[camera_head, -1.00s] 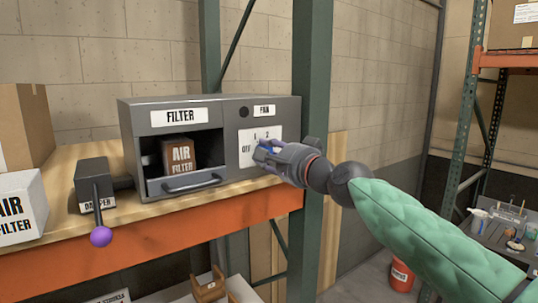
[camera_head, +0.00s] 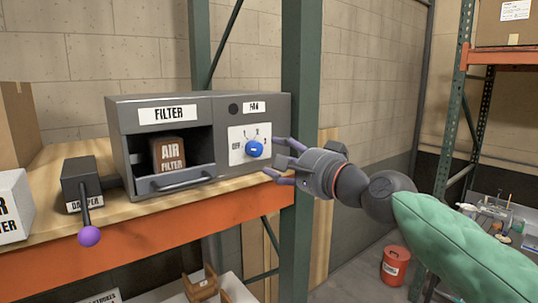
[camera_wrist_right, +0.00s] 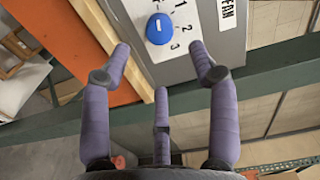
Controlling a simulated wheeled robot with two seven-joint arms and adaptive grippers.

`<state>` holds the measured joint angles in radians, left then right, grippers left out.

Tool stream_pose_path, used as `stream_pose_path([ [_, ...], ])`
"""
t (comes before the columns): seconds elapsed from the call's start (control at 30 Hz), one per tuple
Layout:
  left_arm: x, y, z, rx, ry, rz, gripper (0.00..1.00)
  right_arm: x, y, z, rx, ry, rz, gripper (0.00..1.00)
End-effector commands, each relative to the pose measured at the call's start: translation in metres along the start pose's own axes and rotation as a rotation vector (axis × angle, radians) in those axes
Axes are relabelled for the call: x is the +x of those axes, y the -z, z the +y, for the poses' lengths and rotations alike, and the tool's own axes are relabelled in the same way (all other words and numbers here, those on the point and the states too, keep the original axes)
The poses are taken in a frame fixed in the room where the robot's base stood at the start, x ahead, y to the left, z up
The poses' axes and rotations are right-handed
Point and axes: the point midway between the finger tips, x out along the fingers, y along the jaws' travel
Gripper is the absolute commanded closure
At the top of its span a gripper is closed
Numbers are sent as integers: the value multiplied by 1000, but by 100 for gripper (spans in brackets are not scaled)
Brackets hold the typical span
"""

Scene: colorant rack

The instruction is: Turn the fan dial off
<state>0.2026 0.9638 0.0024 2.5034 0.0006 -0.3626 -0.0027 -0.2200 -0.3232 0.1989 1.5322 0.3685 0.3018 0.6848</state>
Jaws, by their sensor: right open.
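The blue fan dial (camera_head: 254,149) sits on a white plate (camera_head: 237,158) marked OFF, 1, 2 and 3, under the FAN label on the right part of the grey box (camera_head: 277,168). The dial also shows in the right wrist view (camera_wrist_right: 159,29), with a white mark on its face. I cannot tell for sure which setting it points at. My right gripper (camera_head: 284,159) is open and empty, just right of the dial and apart from it. In the right wrist view its purple fingers (camera_wrist_right: 162,60) are spread, with the dial beyond them. My left gripper is not in view.
The box's left bay holds a brown air filter (camera_head: 168,154) behind a handled drawer front. A damper lever with a purple knob (camera_head: 89,236) stands left on the wooden shelf (camera_head: 150,212). A green upright post (camera_head: 299,100) rises beside the box.

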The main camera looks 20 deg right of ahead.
Motion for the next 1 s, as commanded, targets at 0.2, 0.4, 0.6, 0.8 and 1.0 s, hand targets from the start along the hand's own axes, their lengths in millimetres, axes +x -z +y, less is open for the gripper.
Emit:
stream_pose_path([
  [0.2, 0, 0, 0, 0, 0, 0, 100, -28, 0, 1, 0, -1, 0, 40],
  [0.4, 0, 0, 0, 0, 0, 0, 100, -36, 0, 2, 1, -3, -1, 40],
  [0.6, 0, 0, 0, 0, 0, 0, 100, -36, 0, 2, 1, -2, -1, 40],
  [0.8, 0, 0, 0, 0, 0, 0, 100, -36, 0, 1, 1, -2, -1, 40],
  [1.0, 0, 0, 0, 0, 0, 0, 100, -36, 0, 1, 0, -1, -1, 40],
])
